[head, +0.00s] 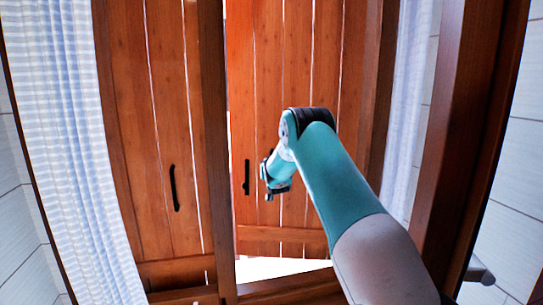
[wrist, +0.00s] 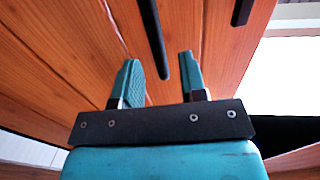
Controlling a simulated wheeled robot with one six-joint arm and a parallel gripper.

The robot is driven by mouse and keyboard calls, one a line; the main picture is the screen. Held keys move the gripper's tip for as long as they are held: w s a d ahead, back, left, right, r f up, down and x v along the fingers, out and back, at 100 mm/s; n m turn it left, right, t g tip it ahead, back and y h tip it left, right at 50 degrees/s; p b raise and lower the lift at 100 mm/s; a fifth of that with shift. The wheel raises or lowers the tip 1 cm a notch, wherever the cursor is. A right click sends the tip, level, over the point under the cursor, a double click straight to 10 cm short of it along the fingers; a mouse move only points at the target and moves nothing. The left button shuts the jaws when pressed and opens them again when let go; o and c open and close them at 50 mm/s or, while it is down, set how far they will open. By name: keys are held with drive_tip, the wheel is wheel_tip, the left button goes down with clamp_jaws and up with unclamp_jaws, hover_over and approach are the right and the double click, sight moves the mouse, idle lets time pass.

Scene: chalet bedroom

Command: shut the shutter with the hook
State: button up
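The wooden shutter has a left leaf (head: 130,100) and a right leaf (head: 270,60), both seen in the head view. The left leaf bears a black handle (head: 174,188), the right leaf another black handle (head: 246,177). My gripper (head: 267,180) is in front of the right leaf, just right of its handle. In the wrist view my gripper (wrist: 159,70) is open, and the lower end of a black bar handle (wrist: 156,40) shows between its fingertips. Whether the fingers reach around the bar or stay short of it, I cannot tell. I cannot make out a hook.
A dark wooden post (head: 215,120) stands between the leaves. Bright daylight (head: 275,268) shows below the right leaf. A striped curtain (head: 75,150) hangs at the left, another (head: 408,110) at the right. A thick wooden frame (head: 460,130) stands right of my arm.

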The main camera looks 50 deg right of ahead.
drive_tip(key=shift+p+x, duration=0.5)
drive_tip(key=shift+x, duration=1.15)
drive_tip(key=shift+c, duration=0.3)
clamp_jaws()
